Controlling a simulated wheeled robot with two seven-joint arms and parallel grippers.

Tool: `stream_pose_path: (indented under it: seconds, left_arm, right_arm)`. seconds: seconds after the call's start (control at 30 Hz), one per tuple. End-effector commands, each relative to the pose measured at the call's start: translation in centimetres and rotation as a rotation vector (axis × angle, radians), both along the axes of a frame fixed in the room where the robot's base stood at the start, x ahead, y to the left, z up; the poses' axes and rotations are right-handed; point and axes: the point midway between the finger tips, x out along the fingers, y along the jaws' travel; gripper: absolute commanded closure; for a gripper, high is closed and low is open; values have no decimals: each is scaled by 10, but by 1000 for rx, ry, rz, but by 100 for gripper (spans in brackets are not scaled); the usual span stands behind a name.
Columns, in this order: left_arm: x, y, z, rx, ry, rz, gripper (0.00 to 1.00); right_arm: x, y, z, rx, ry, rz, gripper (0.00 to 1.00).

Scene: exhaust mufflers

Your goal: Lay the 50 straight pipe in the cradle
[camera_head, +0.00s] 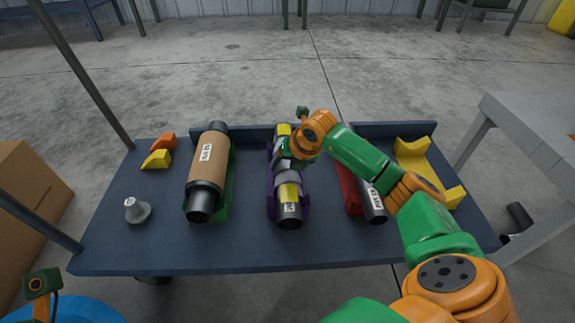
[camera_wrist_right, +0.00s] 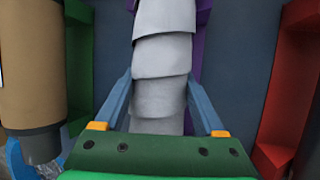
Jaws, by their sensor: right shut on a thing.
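A dark pipe with a white label (camera_head: 376,202) lies along the red cradle (camera_head: 348,186); its label is too small to read surely. My right gripper (camera_head: 298,150) is over the purple cradle (camera_head: 270,190). In the right wrist view its blue fingers (camera_wrist_right: 160,105) are on both sides of a grey ringed pipe (camera_wrist_right: 162,55), shut on it. This pipe has yellow bands, and its near end (camera_head: 289,212) rests in the purple cradle. Only a piece of my left wrist shows at the lower left, without fingers.
A brown muffler (camera_head: 208,165) lies in a green cradle (camera_head: 223,200). The yellow cradle (camera_head: 413,155) looks empty. A grey table (camera_head: 535,120) is at right.

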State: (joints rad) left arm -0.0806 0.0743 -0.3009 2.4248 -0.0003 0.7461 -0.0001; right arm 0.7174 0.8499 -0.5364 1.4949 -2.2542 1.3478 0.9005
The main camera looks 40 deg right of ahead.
Motion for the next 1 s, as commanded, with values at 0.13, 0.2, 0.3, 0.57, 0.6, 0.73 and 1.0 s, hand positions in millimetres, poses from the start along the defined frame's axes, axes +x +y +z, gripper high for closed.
stream_pose_path:
  seconds: [0.13,0.2,0.3,0.57,0.6,0.73,1.0]
  left_arm:
    - [0,0,0,0,0,0,50]
    - [0,0,0,0,0,0,50]
    - [0,0,0,0,0,0,50]
    - [1,0,11,6,15,5,50]
    - [3,-1,13,13,45,7,50]
    - [9,-5,18,38,116,17,50]
    - [13,-7,15,54,164,22,50]
  right_arm:
    - [0,0,1,0,-2,0,100]
    - [0,0,1,0,-1,0,9]
    - [0,0,1,0,-1,0,0]
    - [-5,-1,15,-1,1,0,0]
    - [-10,-1,26,-4,1,0,0]
    - [-23,-1,51,-3,-1,0,0]
    - [-33,-1,64,-1,-1,0,0]
